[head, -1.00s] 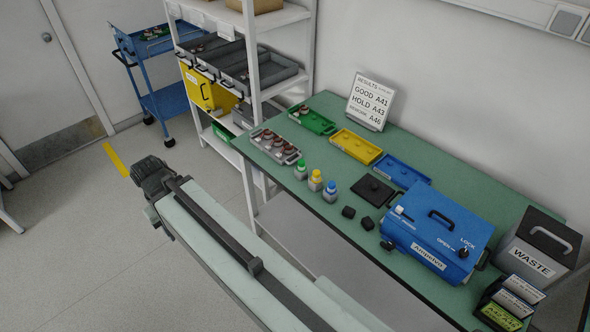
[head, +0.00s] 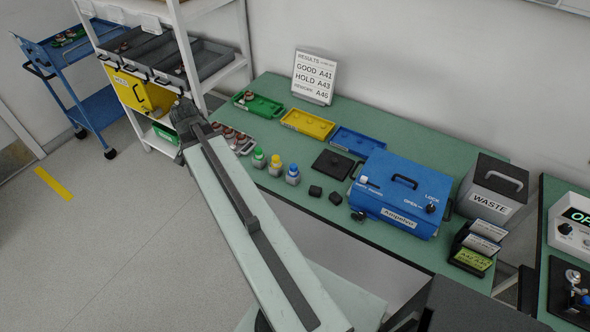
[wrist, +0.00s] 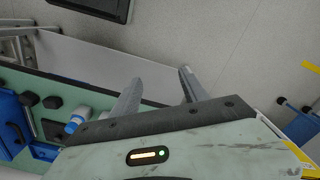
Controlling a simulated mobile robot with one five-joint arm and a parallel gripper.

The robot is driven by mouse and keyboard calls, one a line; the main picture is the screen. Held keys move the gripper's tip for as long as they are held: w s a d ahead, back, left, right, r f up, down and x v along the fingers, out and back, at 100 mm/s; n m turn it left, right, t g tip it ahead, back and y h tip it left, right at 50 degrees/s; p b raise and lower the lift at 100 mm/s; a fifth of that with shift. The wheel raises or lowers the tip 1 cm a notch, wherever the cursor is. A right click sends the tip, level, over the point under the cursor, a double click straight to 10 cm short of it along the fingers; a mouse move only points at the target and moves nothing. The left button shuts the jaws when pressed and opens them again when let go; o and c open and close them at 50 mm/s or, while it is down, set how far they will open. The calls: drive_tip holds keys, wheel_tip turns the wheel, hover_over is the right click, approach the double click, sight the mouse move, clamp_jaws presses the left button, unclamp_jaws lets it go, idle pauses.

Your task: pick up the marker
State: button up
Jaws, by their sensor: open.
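I cannot make out a marker in either view. My gripper (wrist: 160,80) is open in the wrist view, with two grey fingers apart and nothing between them. In the head view my gripper (head: 183,115) is at the far end of my arm, seen in front of the green bench's left end, and its fingers are too small to read. The green bench (head: 330,196) carries bottles with a green cap (head: 259,158), a yellow cap (head: 275,166) and a blue cap (head: 293,174). A blue-capped bottle (wrist: 76,121) also shows in the wrist view, left of the fingers.
A shelf rack (head: 172,75) and blue cart (head: 75,90) are behind at left. The floor at left is clear.

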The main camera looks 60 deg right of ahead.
drive_tip(key=s+d+m, duration=0.4)
drive_tip(key=d, duration=0.3)
drive_tip(key=s+d+m, duration=0.3)
drive_tip(key=s+d, duration=0.2)
drive_tip(key=d, duration=0.3)
drive_tip(key=m, duration=0.6)
hover_over(293, 165)
drive_tip(key=shift+s+d, duration=0.15)
drive_tip(key=shift+s, duration=0.05)
drive_tip(key=f+b, duration=0.8)
drive_tip(key=shift+a, duration=0.2)
drive_tip(key=shift+r, duration=0.1)
drive_tip(key=shift+c, duration=0.3)
clamp_jaws()
drive_tip(key=shift+r, duration=0.15)
